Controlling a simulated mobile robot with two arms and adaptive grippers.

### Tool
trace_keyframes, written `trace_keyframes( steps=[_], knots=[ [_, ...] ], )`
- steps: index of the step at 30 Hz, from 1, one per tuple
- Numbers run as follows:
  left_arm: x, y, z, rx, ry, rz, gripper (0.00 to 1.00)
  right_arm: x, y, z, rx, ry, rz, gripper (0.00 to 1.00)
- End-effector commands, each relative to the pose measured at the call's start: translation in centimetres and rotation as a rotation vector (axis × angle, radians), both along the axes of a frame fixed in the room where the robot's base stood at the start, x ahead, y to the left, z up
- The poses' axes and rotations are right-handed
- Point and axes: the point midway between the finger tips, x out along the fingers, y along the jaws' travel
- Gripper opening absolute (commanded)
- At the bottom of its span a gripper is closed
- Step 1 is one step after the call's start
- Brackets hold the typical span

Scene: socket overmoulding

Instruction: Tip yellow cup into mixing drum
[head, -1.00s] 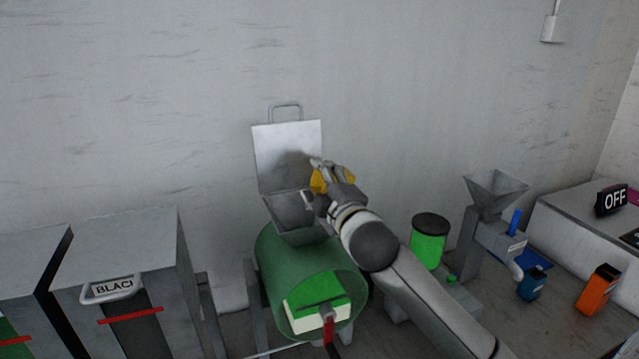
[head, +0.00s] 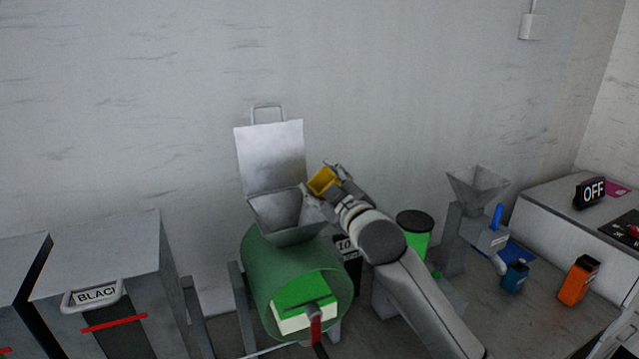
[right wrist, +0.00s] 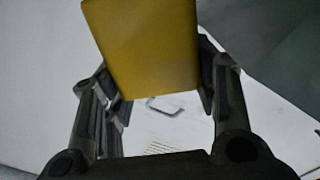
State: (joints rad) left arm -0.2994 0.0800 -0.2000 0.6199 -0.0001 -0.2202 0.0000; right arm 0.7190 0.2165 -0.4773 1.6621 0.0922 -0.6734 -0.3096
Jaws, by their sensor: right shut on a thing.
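The yellow cup (head: 322,181) is in my right gripper (head: 334,185), just right of and above the drum's hopper. The cup is tilted, with its open mouth turned toward the head camera and its inside looking empty. In the right wrist view, the cup (right wrist: 145,45) stands between the two dark fingers of the right gripper (right wrist: 160,85). The mixing drum (head: 262,262) is a green see-through cylinder lying on a stand. Its grey hopper (head: 283,215) is open on top, with the lid (head: 270,157) raised against the wall. My left gripper is not in view.
Right of the drum stand a green bin with a black lid (head: 414,232), a grey funnel machine (head: 478,190), a blue container (head: 515,276) and an orange container (head: 577,280). Grey bins, one labelled BLACK (head: 95,293), stand at left. An OFF sign (head: 590,193) is at far right.

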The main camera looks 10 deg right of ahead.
Motion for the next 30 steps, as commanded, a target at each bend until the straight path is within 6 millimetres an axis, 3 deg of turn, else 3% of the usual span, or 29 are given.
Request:
trace_keyframes(
  steps=[5, 12, 16, 30],
  knots=[
    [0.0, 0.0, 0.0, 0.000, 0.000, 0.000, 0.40, 0.1, -0.3, 0.2, 0.052, 0.016, 0.001, 0.30],
    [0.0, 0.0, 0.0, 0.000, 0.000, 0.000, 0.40, 1.1, -3.2, 1.6, 0.471, 0.151, 0.000, 0.30],
    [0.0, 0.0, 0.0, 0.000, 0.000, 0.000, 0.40, 1.4, -4.2, 2.1, 0.628, 0.202, 0.001, 0.30],
    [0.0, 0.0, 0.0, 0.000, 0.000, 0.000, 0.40, 1.5, -4.5, 3.2, 0.664, 0.212, 0.003, 0.30]
  ],
)
